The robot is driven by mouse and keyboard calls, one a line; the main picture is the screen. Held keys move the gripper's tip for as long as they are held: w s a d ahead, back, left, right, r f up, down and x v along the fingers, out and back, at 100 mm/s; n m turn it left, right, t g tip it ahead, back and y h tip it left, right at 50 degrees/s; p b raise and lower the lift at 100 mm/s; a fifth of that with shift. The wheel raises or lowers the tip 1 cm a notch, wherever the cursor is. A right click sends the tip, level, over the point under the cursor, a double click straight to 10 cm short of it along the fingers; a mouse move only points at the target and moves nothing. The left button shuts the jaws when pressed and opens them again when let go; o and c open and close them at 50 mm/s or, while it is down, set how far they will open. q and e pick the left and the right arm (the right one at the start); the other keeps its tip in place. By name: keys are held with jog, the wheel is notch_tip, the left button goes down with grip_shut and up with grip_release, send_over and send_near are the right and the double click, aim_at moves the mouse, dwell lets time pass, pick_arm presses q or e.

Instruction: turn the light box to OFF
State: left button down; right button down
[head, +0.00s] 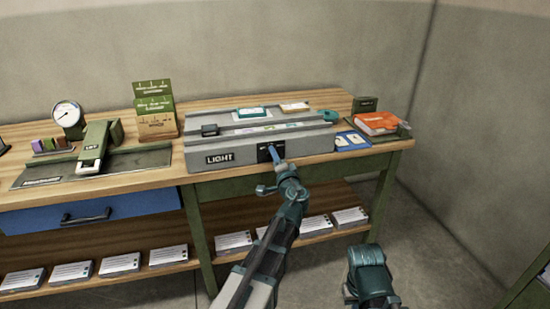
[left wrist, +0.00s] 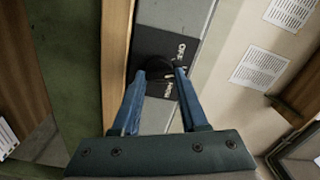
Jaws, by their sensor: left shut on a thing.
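The light box (head: 232,146) is a long grey box labelled LIGHT on the wooden bench. Its front carries a small black panel with a round dark knob, which shows in the left wrist view (left wrist: 157,67). Small pale lettering stands around the knob on the panel (left wrist: 185,48); I cannot read it surely. My left gripper (head: 270,153) is at the panel from the front. In the left wrist view its two blue fingers (left wrist: 160,73) are on either side of the knob, shut on it. The knob's setting is not clear. The fingers of my right gripper do not show.
On the bench left of the box are a grey-green device (head: 97,147), a round dial (head: 67,115) and a green card stand (head: 155,110). At the right lie blue cards (head: 352,140) and an orange item (head: 376,123). Card stacks (head: 120,264) fill the lower shelf.

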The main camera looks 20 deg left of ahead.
pick_arm(q)
jog(key=n, duration=0.6)
jog(key=shift+s, duration=0.1)
jog(key=shift+n, duration=0.3)
dwell(0.4)
jog(key=shift+c, duration=2.2)
grip_release()
jog(key=shift+r, duration=0.1)
jog(key=v, duration=1.3)
jog(key=shift+s+d, duration=0.25)
